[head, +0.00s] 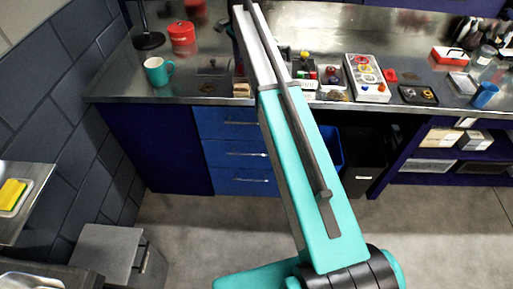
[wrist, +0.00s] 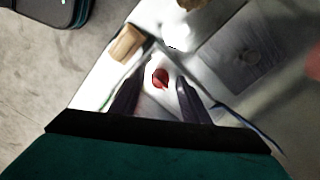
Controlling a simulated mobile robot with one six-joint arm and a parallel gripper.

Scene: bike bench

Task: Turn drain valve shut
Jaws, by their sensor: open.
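A small red knob (wrist: 160,77), which looks like the drain valve's handle, shows in the wrist view on a pale surface. My gripper (wrist: 162,82) has its two dark fingers apart, one on each side of the red knob as seen from the wrist. I cannot tell whether the fingers are down level with the knob or still above it, and no contact shows. The knob's turn position is too small to read. In the head view my arm crosses the middle of the bench, and I cannot make out the gripper or valve.
A wooden block (wrist: 126,44) lies just left of the knob in the wrist view, and a flat grey plate (wrist: 245,50) lies right. On the steel bench (head: 215,63) stand a teal mug (head: 158,71), a red tin (head: 182,37) and a white tray (head: 367,78).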

